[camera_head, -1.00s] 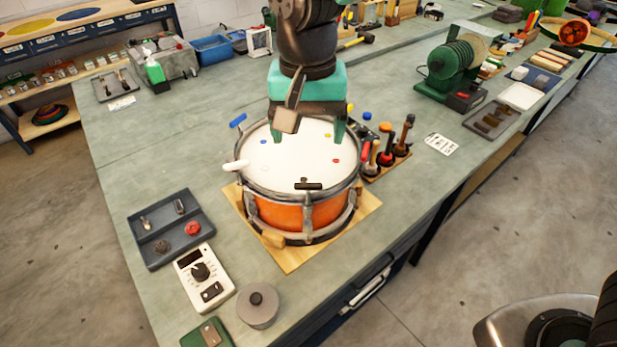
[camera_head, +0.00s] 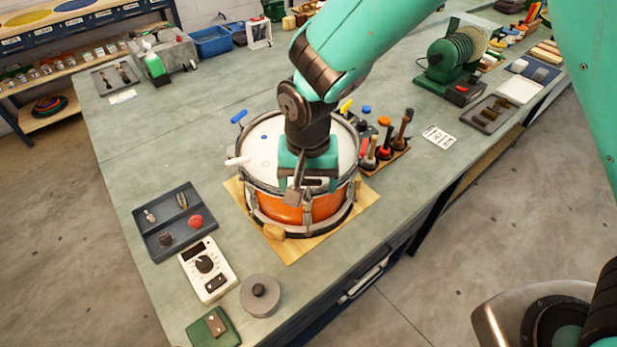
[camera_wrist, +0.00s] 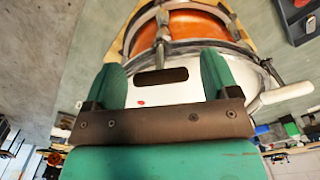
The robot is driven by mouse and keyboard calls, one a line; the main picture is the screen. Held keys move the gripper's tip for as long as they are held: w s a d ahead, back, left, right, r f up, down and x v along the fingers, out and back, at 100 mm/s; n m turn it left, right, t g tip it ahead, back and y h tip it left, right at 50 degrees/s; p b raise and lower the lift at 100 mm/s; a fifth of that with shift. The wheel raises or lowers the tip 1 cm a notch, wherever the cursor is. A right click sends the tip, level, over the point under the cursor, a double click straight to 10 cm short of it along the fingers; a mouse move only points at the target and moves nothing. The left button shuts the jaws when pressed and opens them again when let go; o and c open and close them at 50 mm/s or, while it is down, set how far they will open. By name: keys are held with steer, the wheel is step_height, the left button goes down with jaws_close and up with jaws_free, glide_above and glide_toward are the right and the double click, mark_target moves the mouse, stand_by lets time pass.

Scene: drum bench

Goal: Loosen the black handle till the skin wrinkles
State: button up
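The drum (camera_head: 315,208) has an orange shell, metal hoops and a white skin (camera_head: 258,150) with small coloured dots. The part of the skin I see looks smooth; much is hidden by my arm. The black handle (camera_wrist: 161,76) sits at the drum's rim in the wrist view, between my two green fingers and apart from both. My gripper (camera_wrist: 162,63) is open. In the head view my gripper (camera_head: 303,188) is low over the drum's front edge and hides the black handle. A white handle (camera_head: 237,161) and a blue handle (camera_head: 238,116) stick out at the left rim.
The drum stands on a wooden board (camera_head: 283,247). A rack of tools (camera_head: 385,157) stands close on the right. A grey tray (camera_head: 174,222) and a white dial box (camera_head: 207,269) lie at front left, with a grey round weight (camera_head: 260,295).

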steer(key=c, duration=0.9)
steer(key=shift+n, duration=0.3)
steer(key=n, duration=0.4)
steer(key=shift+b, duration=0.3)
steer(key=n, duration=0.5)
steer(key=o, duration=0.9)
steer(key=shift+o, duration=0.2)
